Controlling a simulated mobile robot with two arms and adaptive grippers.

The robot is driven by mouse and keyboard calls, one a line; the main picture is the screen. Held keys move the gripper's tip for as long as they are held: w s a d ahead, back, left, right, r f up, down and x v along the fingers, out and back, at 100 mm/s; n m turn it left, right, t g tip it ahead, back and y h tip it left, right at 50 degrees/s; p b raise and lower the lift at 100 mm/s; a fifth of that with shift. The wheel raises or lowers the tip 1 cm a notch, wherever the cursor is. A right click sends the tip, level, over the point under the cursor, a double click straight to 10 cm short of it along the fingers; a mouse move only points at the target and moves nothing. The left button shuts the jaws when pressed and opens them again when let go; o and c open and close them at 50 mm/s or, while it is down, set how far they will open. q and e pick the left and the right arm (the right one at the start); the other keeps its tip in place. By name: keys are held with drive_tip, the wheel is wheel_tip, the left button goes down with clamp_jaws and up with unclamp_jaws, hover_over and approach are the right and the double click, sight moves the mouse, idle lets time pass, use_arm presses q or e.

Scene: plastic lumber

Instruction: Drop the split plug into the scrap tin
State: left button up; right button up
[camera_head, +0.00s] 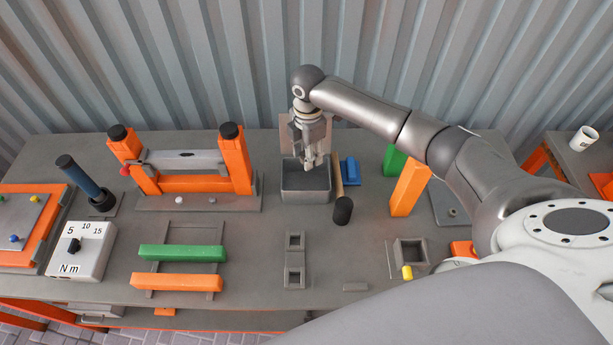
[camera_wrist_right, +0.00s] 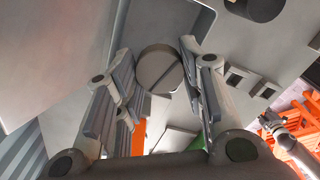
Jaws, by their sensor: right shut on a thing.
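The scrap tin (camera_head: 305,196) is a grey open box on the bench, at the centre of the head view. My right gripper (camera_head: 312,163) points down above the tin's opening. In the wrist view, the right gripper (camera_wrist_right: 158,82) is shut on the split plug (camera_wrist_right: 159,69), a round grey disc with a dark line across its face. The plug cannot be made out clearly in the head view. The tin's grey wall (camera_wrist_right: 196,22) shows behind the plug in the wrist view.
A mallet (camera_head: 343,210) and a blue block (camera_head: 350,171) lie just right of the tin. An orange post (camera_head: 409,188) stands farther right. An orange frame (camera_head: 237,160) stands left. Green (camera_head: 182,252) and orange (camera_head: 178,282) bars lie in front. A corrugated wall closes the back.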

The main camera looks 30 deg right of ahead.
drive_tip(key=shift+w+d+f, duration=0.15)
drive_tip(key=shift+w+d, duration=0.3)
drive_tip(key=shift+d, duration=0.15)
drive_tip(key=shift+d+f, duration=0.1)
drive_tip(key=shift+f, duration=0.05)
drive_tip(key=shift+s+f+b, duration=0.1)
drive_tip(key=shift+f+b, duration=0.35)
drive_tip(key=shift+b, duration=0.15)
use_arm(q)
wheel_tip(320, 180, down, 6)
drive_tip(key=b, duration=0.4)
drive_tip(key=shift+w+r+b, duration=0.15)
drive_tip(key=shift+b, duration=0.2)
use_arm(e)
wheel_tip(320, 180, down, 5)
drive_tip(key=shift+r, duration=0.15)
drive_tip(key=o, duration=1)
use_arm(q)
drive_tip(key=shift+w+a, duration=0.1)
use_arm(e)
wheel_tip(320, 180, up, 12)
drive_tip(key=shift+r, duration=0.1)
